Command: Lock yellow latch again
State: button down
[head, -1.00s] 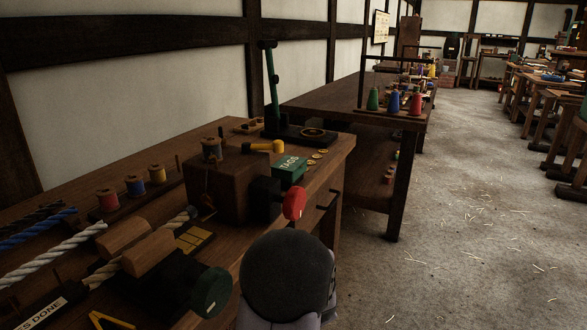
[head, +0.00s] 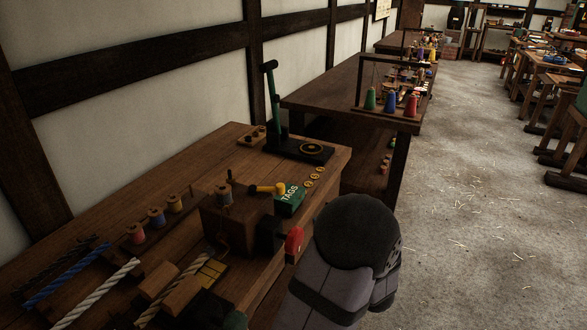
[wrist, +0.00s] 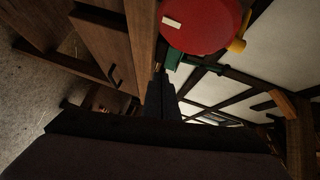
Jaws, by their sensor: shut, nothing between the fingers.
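The yellow latch (head: 267,188) lies as a short bar with a thicker right end, on or just above the wooden block (head: 224,232). A yellow part, likely the latch, shows behind the red knob in the wrist view (wrist: 238,45). The red knob (head: 294,243) sticks out at the block's right side; it also fills the top of the wrist view (wrist: 200,25). My gripper (wrist: 160,82) is shut and empty, its dark fingers together below the red knob in the wrist view. In the head view its fingers are hidden behind my grey wrist.
A green TAGS box (head: 290,201) stands right of the latch. A dark press with a green lever (head: 272,95) stands behind. Spools (head: 156,217) and ropes (head: 98,292) lie to the left. The floor (head: 480,220) right of the bench is clear.

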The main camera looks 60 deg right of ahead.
aim_at(267, 189)
notch_tip(267, 189, up, 10)
jog(key=s+a+t+p, duration=0.1)
jog(key=a+t+p, duration=0.2)
jog(key=p, duration=0.2)
jog(key=shift+s+f, duration=0.15)
jog(key=shift+s, duration=0.1)
jog(key=shift+d, duration=0.1)
jog(key=w+d+p, duration=0.2)
jog(key=w+p, duration=0.1)
jog(key=w, duration=0.6)
